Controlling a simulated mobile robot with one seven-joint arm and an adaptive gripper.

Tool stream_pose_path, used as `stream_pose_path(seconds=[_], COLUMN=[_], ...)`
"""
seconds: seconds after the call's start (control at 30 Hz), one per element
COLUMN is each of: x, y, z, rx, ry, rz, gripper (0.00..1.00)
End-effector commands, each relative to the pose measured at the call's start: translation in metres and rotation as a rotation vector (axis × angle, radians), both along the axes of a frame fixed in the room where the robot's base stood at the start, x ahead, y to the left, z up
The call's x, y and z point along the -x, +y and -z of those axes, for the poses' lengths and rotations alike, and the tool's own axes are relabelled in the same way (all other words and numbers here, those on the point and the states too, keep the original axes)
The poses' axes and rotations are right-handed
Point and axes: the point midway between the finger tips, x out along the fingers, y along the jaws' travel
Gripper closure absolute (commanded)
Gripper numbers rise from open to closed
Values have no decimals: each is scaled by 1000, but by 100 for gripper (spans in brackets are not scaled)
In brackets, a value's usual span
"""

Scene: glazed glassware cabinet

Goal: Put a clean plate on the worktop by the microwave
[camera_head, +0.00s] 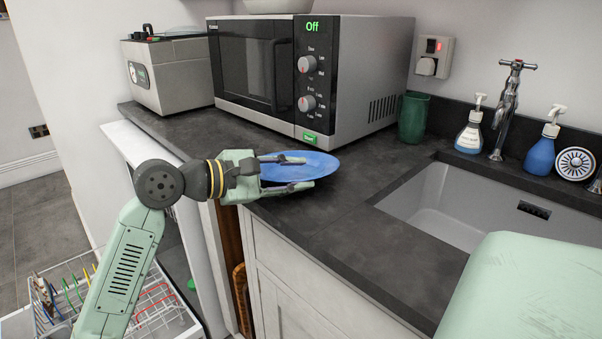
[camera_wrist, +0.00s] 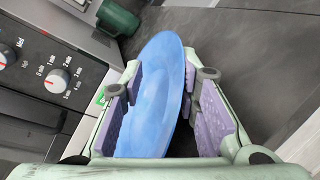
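A blue plate (camera_head: 306,168) is at the worktop's edge, in front of the microwave (camera_head: 311,79). It looks roughly level; I cannot tell whether it rests fully on the worktop (camera_head: 352,196). My gripper (camera_head: 296,173) reaches in from the left, its fingers spread apart on either side of the plate. In the wrist view the plate (camera_wrist: 158,88) lies between the two purple pads of my gripper (camera_wrist: 165,95). A dark gap shows between the plate and the right pad; contact with the left pad is unclear.
A grey appliance (camera_head: 167,73) stands left of the microwave. A dishwasher rack (camera_head: 150,305) is pulled out below left. Worktop between plate and sink is clear.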

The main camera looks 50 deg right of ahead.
Motion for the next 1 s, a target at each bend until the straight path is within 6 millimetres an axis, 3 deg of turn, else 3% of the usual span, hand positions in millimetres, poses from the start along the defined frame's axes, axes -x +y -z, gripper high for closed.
stream_pose_path(seconds=[0.3,0.5,1.0], x=[-24,-32,-34], y=[63,88,94], z=[-16,-21,-23], rx=[4,2,2], ry=[-2,-1,-2], rz=[-6,-4,-1], gripper=[72,72,72])
